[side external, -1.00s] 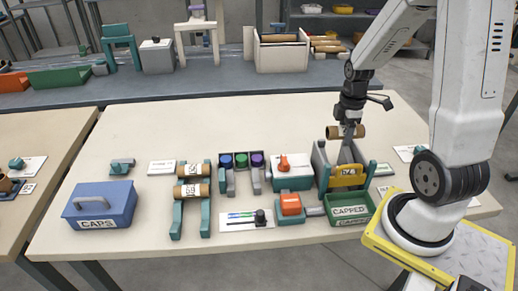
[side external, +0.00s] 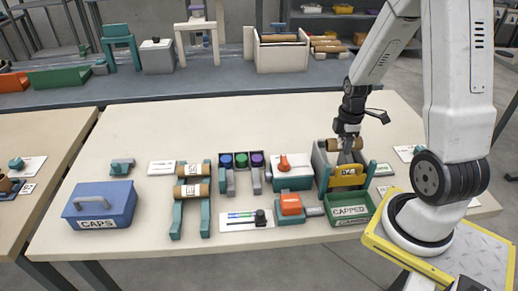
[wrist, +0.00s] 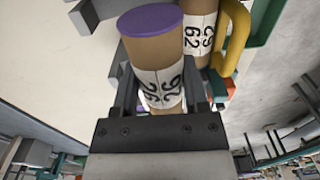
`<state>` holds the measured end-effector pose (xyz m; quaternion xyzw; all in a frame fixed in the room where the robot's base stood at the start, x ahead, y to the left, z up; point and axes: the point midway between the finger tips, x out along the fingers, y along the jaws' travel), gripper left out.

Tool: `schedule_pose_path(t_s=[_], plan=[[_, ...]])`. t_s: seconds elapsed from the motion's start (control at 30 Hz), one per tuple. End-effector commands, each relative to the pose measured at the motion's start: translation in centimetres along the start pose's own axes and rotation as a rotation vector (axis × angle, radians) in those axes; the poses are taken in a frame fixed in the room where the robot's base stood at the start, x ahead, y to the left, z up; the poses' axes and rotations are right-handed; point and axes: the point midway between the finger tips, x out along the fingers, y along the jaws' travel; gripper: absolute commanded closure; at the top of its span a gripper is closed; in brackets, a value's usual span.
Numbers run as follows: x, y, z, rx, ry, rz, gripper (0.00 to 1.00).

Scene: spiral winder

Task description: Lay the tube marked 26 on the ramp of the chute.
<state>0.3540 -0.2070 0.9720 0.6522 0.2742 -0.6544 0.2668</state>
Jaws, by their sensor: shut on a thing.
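My gripper (side external: 346,129) is shut on a brown tube (side external: 344,144), low over the chute (side external: 320,165) on the right of the table. In the wrist view the held tube (wrist: 155,62) has a purple cap and a white label that reads 26, between the gripper's fingers (wrist: 158,85). Another numbered tube (wrist: 200,28) lies close beside it, behind the chute's yellow bar (wrist: 236,38). In the side view that bar (side external: 348,181) crosses the chute's front. I cannot tell whether the held tube touches the ramp.
A green bin marked CAPPED (side external: 351,213) stands in front of the chute. A teal device with an orange knob (side external: 284,162) is left of it. Two tubes (side external: 191,191) lie on a rack; a blue CAPS box (side external: 98,204) is far left. The back of the table is clear.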

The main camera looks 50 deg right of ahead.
Motion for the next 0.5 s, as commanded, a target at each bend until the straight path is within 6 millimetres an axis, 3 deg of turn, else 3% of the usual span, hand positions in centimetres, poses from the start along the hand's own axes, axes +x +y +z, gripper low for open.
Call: schedule_pose_path(t_s=[0.17,0.5], plan=[[0.4,0.0,0.0,0.000,0.000,-0.001,1.00],[3.2,0.0,0.0,0.000,0.000,-0.002,1.00]])
